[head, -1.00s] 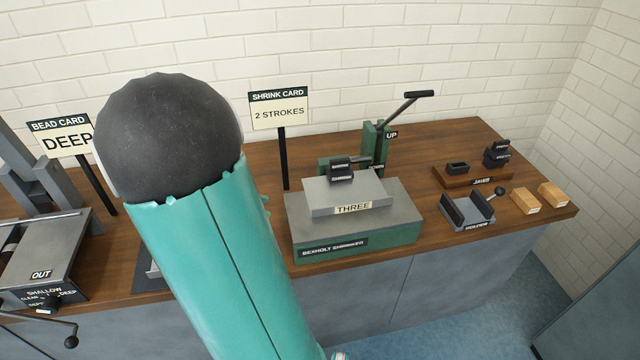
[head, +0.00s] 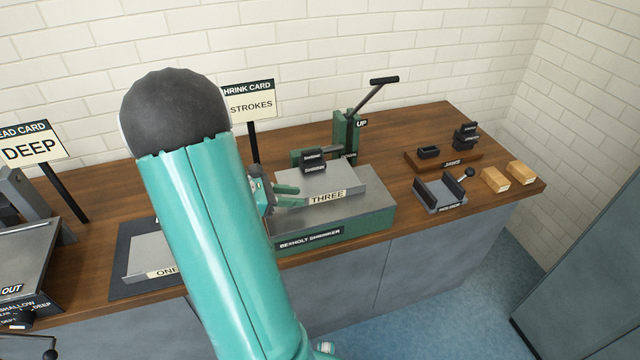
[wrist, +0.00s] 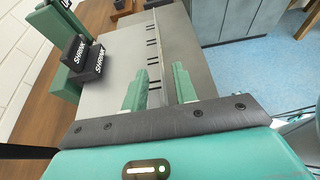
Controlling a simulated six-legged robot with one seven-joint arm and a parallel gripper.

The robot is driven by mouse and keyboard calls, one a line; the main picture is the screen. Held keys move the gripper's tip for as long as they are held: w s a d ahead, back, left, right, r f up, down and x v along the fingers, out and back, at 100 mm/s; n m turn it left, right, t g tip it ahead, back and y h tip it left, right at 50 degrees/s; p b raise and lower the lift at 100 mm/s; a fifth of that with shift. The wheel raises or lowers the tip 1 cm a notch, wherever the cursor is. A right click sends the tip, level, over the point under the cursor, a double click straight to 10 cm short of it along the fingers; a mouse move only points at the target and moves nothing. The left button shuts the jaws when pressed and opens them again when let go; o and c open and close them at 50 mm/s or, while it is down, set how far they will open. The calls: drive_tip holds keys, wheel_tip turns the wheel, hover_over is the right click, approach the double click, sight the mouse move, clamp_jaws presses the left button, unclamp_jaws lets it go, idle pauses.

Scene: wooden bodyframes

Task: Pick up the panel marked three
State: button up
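The grey panel marked THREE (head: 338,179) lies on the flat bed of the green shrinker (head: 375,212), with its label on the front edge. Its back part is at the dark shrinker jaws (head: 313,162). My gripper (head: 288,196) is at the panel's left end, partly hidden behind my arm. In the wrist view my gripper (wrist: 160,88) has its two green fingers apart, one over the panel (wrist: 115,75) and one beyond its front edge. The front edge runs into the gap between them. Whether either finger touches the panel I cannot tell.
The shrinker lever (head: 370,98) stands raised by a sign reading UP. The panel marked ONE (head: 145,255) lies on a dark mat at left, partly behind my arm. A holder (head: 440,194), a jaw rack (head: 440,161) and two wooden blocks (head: 508,177) stand at right.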

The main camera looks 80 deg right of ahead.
sight(303, 196)
drive_tip(key=x, duration=0.4)
drive_tip(key=shift+s+f, duration=0.1)
drive_tip(key=shift+s, duration=0.05)
clamp_jaws()
drive_tip(key=shift+r, duration=0.35)
idle(0.8)
drive_tip(key=shift+w+a, duration=0.15)
drive_tip(key=shift+w, duration=0.25)
drive_tip(key=shift+w+a, duration=0.15)
drive_tip(key=shift+w, duration=0.1)
